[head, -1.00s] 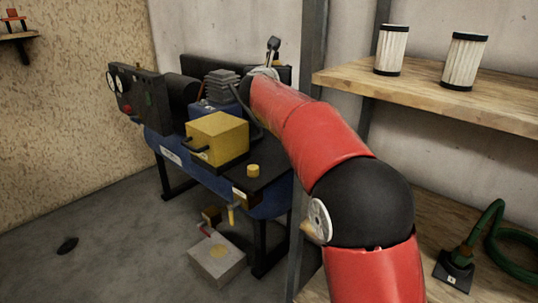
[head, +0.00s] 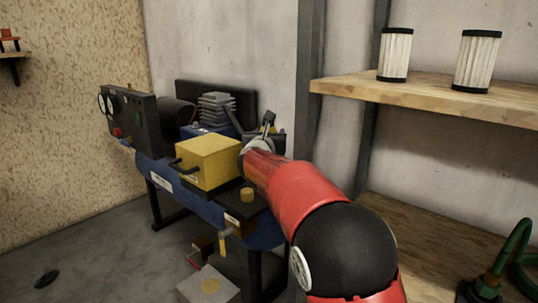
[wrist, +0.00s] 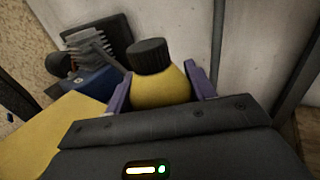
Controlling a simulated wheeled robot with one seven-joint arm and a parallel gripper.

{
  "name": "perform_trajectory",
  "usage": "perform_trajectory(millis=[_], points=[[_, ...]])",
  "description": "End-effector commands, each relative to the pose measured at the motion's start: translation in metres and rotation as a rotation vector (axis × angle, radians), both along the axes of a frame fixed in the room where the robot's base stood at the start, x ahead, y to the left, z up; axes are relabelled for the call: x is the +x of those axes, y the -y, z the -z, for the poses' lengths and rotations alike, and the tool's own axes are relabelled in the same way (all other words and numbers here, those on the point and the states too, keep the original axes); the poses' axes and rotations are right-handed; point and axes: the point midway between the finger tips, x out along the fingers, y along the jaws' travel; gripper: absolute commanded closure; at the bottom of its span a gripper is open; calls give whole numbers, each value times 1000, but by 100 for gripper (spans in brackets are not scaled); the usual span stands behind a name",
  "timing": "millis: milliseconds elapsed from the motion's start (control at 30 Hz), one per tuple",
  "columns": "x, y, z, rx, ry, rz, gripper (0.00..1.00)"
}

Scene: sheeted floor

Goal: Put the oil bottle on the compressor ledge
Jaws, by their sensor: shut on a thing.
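The oil bottle (wrist: 160,88), yellow with a black ribbed cap, is held upright between the purple fingers of my gripper (wrist: 161,86) in the wrist view. Its lower part is hidden by the gripper body. The blue compressor (head: 168,183) stands against the wall in the head view. A dark flat ledge (head: 262,206) runs along its right end, beside a yellow box (head: 208,162). My red arm reaches over the compressor's right end.
A wooden shelf (head: 430,95) at right carries two white filters (head: 395,55). A green hose (head: 515,255) lies on the lower shelf. A pale box (head: 208,287) stands on the floor below the compressor.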

Motion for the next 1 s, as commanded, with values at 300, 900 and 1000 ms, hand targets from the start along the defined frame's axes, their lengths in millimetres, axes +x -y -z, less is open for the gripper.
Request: perform_trajectory(millis=[300, 900, 1000], points=[[0, 0, 40, -1, 1, 0, 81], [0, 0, 44, 0, -1, 0, 23], [0, 0, 44, 0, 0, 0, 23]])
